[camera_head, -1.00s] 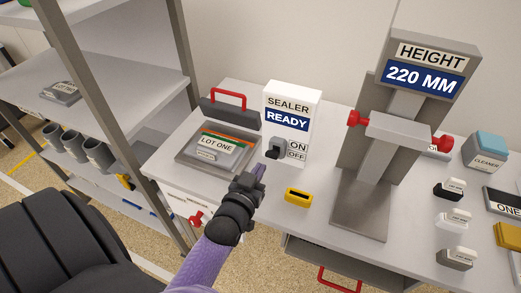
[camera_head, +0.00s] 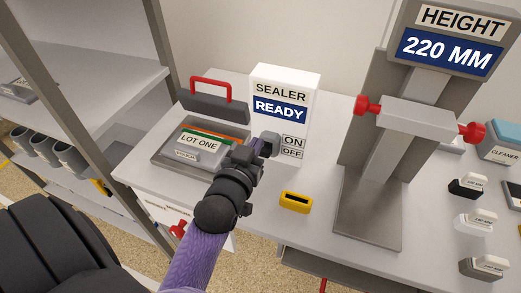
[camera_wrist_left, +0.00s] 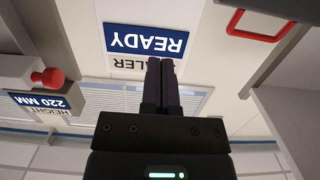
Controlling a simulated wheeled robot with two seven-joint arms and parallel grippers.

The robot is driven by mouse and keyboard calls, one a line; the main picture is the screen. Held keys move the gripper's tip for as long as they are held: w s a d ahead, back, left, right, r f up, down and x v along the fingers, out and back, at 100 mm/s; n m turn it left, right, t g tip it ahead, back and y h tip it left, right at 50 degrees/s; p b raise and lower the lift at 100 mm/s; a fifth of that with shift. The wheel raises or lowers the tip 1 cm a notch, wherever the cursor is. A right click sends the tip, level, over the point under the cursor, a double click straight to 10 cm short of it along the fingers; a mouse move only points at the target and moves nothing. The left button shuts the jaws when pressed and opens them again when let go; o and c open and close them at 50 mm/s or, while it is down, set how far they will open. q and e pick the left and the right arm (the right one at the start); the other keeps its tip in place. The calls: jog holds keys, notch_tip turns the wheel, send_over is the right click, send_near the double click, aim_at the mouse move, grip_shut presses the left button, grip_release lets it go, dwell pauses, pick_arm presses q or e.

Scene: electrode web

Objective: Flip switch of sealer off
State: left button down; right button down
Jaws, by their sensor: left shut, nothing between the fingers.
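The sealer (camera_head: 285,84) is a white upright box on the bench with a blue READY display. Its dark grey switch (camera_head: 270,142) sits on the front, left of the ON and OFF labels. My left gripper (camera_head: 258,150) is shut and empty, with its fingertips right at the switch. The gripper partly covers the switch, so I cannot tell whether they touch or which way the lever is tilted. In the left wrist view, my shut fingers (camera_wrist_left: 161,82) point at the sealer's face (camera_wrist_left: 195,45), which appears upside down; the switch is not visible there. My right gripper is not in view.
A grey sealing tray (camera_head: 170,160) with the LOT ONE pack and a red-handled lid (camera_head: 215,104) stands left of the sealer. A yellow block (camera_head: 296,202) lies in front. The height stand (camera_head: 368,215) rises at right. Metal shelving (camera_head: 110,85) is at left.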

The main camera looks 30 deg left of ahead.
aim_at(261, 155)
pick_arm(q)
jog(key=x, duration=0.4)
jog(key=shift+f+b, duration=0.1)
jog(key=shift+b, duration=0.3)
jog(key=f, duration=0.1)
jog(key=f+b, duration=0.1)
jog(key=f, duration=0.1)
jog(key=shift+s+d, duration=0.1)
jog(key=shift+s, duration=0.2)
jog(key=shift+s+f, duration=0.15)
jog(key=shift+f, duration=0.15)
